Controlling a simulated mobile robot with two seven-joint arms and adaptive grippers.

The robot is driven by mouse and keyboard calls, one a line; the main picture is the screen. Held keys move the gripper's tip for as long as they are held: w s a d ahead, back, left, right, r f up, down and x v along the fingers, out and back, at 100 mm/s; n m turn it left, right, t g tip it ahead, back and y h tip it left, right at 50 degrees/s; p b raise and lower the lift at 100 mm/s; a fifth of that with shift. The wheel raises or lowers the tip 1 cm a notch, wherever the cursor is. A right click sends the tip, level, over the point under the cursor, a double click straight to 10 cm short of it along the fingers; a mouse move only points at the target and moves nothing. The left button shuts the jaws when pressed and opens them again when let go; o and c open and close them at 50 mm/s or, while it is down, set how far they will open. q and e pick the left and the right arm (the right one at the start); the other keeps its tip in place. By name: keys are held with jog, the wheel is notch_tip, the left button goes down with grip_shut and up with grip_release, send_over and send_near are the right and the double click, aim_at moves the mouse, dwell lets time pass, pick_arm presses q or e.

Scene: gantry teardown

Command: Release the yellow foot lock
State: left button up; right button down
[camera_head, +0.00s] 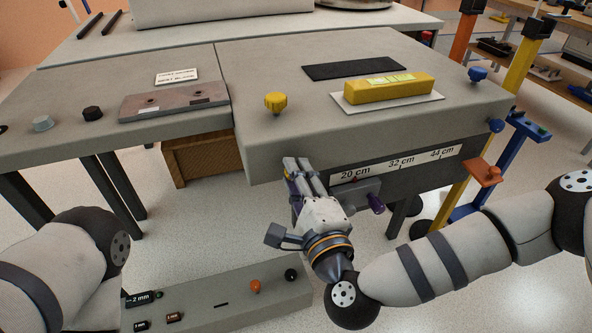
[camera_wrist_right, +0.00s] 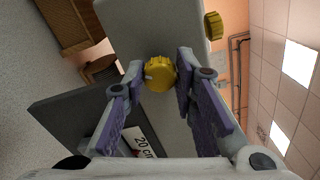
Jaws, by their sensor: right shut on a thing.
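My right gripper (camera_head: 296,168) is at the front face of the grey bench, below its top edge. In the right wrist view its two fingers (camera_wrist_right: 161,76) are closed on a round, ribbed yellow knob (camera_wrist_right: 158,71), one finger on each side. In the head view the gripper hides this knob. A second yellow knob (camera_head: 275,101) stands on the bench top and also shows in the wrist view (camera_wrist_right: 214,25). No label shows which knob is the foot lock. My left arm shows at the left, but its gripper is out of view.
A scale plate (camera_head: 398,163) and a grey slider with a purple end (camera_head: 376,203) are right of the gripper on the bench front. A yellow level (camera_head: 388,88) lies on top. A low grey box (camera_head: 225,303) with small knobs is on the floor.

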pick_arm(q)
jog(key=shift+t, duration=0.5)
jog(key=shift+w+p+v, duration=0.15)
jog(key=shift+p+v, duration=0.65)
jog(key=shift+v, duration=0.2)
jog(key=shift+w+p+v, duration=0.2)
jog(key=shift+p+v, duration=0.55)
jog(key=shift+v, duration=0.25)
pick_arm(e)
jog(key=shift+n, duration=3.3)
pick_arm(q)
jog(key=shift+f, duration=0.15)
pick_arm(e)
jog(key=c, duration=1.3)
grip_release()
jog(key=shift+f, duration=0.1)
jog(key=v, duration=1.2)
